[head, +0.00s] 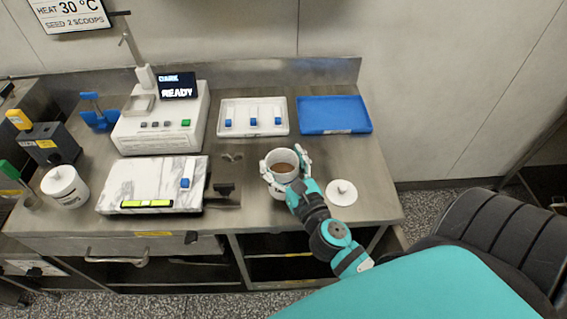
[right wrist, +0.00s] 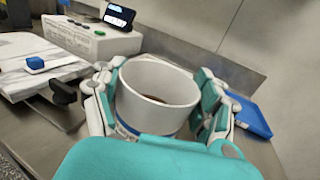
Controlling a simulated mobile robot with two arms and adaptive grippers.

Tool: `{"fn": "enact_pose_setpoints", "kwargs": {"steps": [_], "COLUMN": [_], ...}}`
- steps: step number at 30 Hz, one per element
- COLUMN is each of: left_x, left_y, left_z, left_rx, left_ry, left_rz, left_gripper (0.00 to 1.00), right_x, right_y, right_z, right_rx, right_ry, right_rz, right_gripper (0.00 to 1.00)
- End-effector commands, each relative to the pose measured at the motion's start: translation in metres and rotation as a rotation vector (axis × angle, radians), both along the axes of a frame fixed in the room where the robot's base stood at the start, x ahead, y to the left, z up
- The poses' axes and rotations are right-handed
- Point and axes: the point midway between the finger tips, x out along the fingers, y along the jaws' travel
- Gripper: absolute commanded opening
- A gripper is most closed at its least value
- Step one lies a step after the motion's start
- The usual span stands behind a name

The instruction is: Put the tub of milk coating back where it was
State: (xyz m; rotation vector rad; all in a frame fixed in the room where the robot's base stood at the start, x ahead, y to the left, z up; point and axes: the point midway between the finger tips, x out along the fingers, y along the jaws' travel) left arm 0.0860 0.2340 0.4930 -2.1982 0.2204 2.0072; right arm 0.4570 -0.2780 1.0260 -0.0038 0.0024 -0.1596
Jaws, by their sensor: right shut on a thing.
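An open white tub (head: 283,158) with brown coating inside is in my right gripper (head: 284,172), near the front right of the steel table. In the right wrist view the tub (right wrist: 158,90) stands upright between the fingers, and a blue band shows low on its wall. The fingers of the right gripper (right wrist: 160,105) are shut around it on both sides. I cannot tell whether its base touches the table. A white lid with a knob (head: 341,192) lies on the table just right of the tub. My left gripper is not in view.
A second, lidded white tub (head: 65,187) stands at the far left. A marble slab (head: 125,180), a machine reading READY (head: 160,130), a white tray (head: 254,104) with blue-ended pieces and an empty blue tray (head: 334,114) are around. Bare table (head: 365,160) lies right of the tub.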

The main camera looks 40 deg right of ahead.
Motion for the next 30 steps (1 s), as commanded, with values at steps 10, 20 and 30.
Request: {"fn": "enact_pose_setpoints", "kwargs": {"steps": [10, 20, 30], "left_x": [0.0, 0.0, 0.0], "left_y": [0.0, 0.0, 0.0], "left_z": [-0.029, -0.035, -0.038], "left_rx": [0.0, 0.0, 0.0], "left_ry": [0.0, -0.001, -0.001], "left_rz": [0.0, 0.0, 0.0], "left_gripper": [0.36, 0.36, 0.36], "right_x": [0.004, 0.004, 0.004], "right_y": [-0.005, -0.005, -0.005], "right_z": [-0.03, -0.035, -0.039], "right_rx": [0.001, 0.001, 0.0], "right_ry": [-0.001, -0.001, 0.002], "right_rz": [0.0, 0.001, 0.0], "right_gripper": [0.15, 0.15, 0.96]}}
